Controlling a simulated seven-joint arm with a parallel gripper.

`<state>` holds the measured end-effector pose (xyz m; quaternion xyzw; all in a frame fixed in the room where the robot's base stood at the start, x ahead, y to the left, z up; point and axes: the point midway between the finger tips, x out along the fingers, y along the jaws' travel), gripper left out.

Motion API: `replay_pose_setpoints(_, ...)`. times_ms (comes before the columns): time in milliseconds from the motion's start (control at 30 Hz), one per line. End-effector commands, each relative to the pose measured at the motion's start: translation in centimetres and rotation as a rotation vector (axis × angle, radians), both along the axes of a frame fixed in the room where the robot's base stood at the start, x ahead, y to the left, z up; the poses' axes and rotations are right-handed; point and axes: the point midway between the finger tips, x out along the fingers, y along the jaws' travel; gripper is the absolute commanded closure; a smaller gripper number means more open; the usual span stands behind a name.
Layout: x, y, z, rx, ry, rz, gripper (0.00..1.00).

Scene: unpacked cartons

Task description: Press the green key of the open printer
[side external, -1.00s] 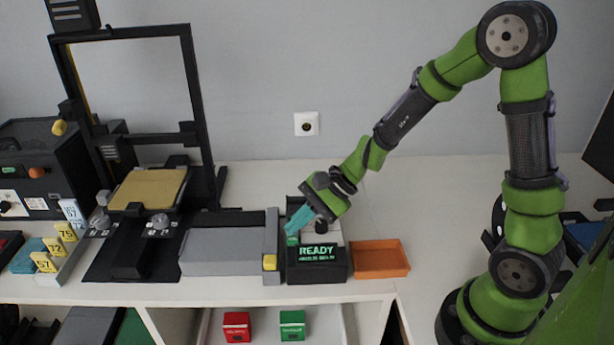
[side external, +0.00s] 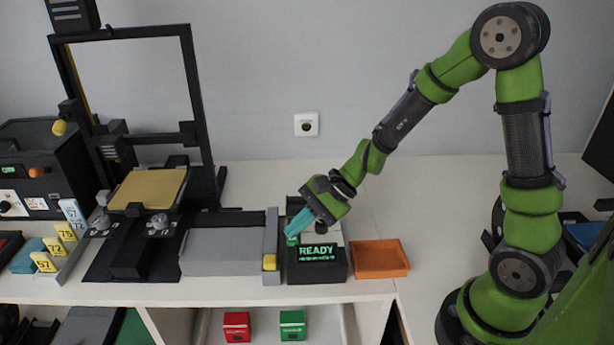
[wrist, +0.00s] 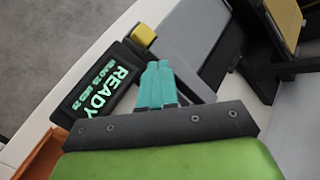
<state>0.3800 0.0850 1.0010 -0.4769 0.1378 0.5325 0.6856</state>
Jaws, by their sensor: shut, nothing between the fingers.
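The open-frame printer (side external: 197,120) stands at the left in the side view, with a tan bed (side external: 148,189). A dark control box (side external: 318,268) to its right has a lit display reading READY (side external: 317,251), which also shows in the wrist view (wrist: 98,90). A small green key (side external: 292,241) shows at the box's back left, just under my fingertips. My gripper (side external: 291,231) points down and left, its teal fingers shut and empty. Whether they touch the key, I cannot tell. In the wrist view my fingers (wrist: 158,67) are together and the key is hidden.
A grey block (side external: 222,252) and a strip with a yellow block (side external: 269,262) stand just left of the control box. An orange tray (side external: 380,260) lies to its right. Red (side external: 236,326) and green (side external: 292,325) boxes sit in the drawer below.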

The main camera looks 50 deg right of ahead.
Motion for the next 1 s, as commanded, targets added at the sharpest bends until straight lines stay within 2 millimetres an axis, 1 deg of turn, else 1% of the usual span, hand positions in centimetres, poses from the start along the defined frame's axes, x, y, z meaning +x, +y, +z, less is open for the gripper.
replay_pose_setpoints(1000,-0.01,0.01,-0.85,0.0,0.001,-0.001,1.0)
